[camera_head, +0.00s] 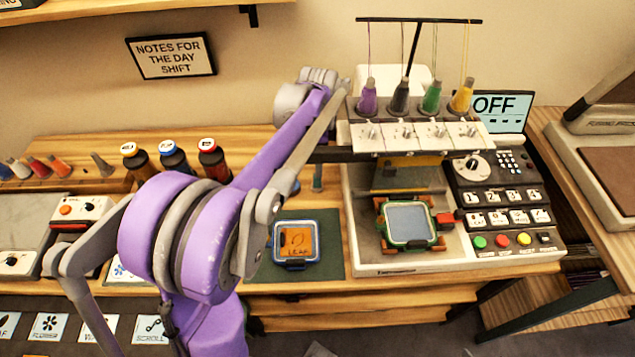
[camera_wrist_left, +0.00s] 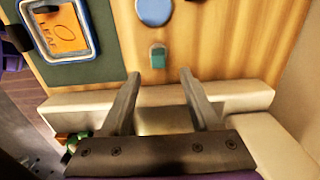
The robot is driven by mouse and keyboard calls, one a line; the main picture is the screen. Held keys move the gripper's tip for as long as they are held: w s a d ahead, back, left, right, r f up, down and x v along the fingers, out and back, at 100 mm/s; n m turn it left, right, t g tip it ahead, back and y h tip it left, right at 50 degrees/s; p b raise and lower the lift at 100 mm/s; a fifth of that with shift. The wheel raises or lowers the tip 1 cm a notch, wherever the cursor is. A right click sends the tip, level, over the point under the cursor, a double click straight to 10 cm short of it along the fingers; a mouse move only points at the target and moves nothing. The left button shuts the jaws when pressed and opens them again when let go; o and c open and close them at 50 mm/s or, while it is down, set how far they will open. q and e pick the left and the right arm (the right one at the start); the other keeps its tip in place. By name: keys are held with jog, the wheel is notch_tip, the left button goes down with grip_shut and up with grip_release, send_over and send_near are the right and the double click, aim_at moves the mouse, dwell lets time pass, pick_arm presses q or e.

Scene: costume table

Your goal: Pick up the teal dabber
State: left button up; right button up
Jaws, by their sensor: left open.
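The teal dabber (camera_wrist_left: 157,58) shows in the left wrist view as a small teal block with a grey end, standing on the wooden table just beyond my fingertips. In the head view, a small teal-grey post (camera_head: 317,178) beside the sewing machine appears to be it, partly crowded by my arm. My left gripper (camera_wrist_left: 160,76) is open and empty, its two grey fingers spread on either side of the line to the dabber, not touching it.
The blue-framed orange LEAF hoop (camera_head: 296,241) lies on a dark green mat (camera_head: 325,268). The white embroidery machine (camera_head: 460,259) stands right of the dabber. A round blue disc (camera_wrist_left: 154,11) lies beyond it.

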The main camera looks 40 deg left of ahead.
aim_at(317, 182)
pick_arm(q)
notch_tip(317, 182, down, 5)
jog(key=shift+s+f, duration=0.1)
jog(key=shift+s, duration=0.05)
grip_shut()
dwell(0.4)
